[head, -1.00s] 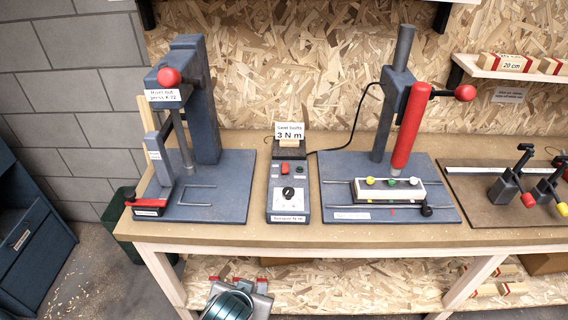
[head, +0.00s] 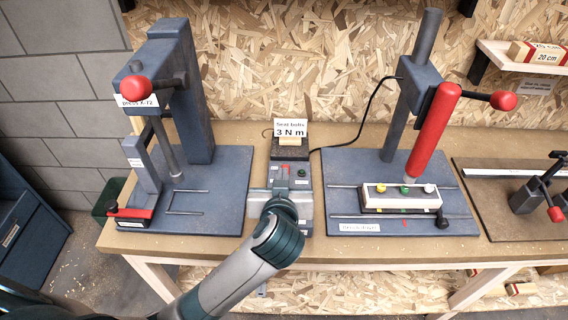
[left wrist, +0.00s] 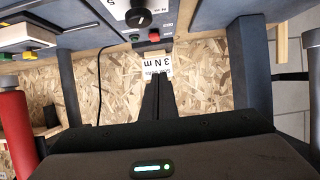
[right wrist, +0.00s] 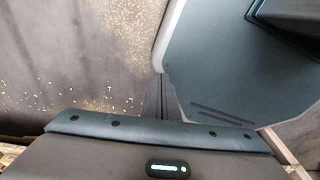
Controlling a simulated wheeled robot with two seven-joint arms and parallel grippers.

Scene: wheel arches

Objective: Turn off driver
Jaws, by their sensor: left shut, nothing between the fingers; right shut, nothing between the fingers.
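The grey driver control box (head: 291,160) stands mid-bench between two fixtures. A red switch (head: 284,168) and a green button (head: 302,173) show on it. The left wrist view shows its black dial (left wrist: 138,17), red switch (left wrist: 154,36) and green button (left wrist: 134,37). My left gripper (head: 282,172) is shut and empty, over the box near the red switch; I cannot tell whether it touches. In the head view it hides the dial. The red driver (head: 434,130) hangs on the right stand. My right gripper (right wrist: 162,78) is shut and empty, away from the bench top.
A "3 N m" card (head: 290,128) stands behind the box. A grey press (head: 190,100) with a red-knobbed lever is at left. A white block with coloured buttons (head: 401,197) lies under the driver. A black cable (head: 372,108) runs from box to stand. Bare bench shows between them.

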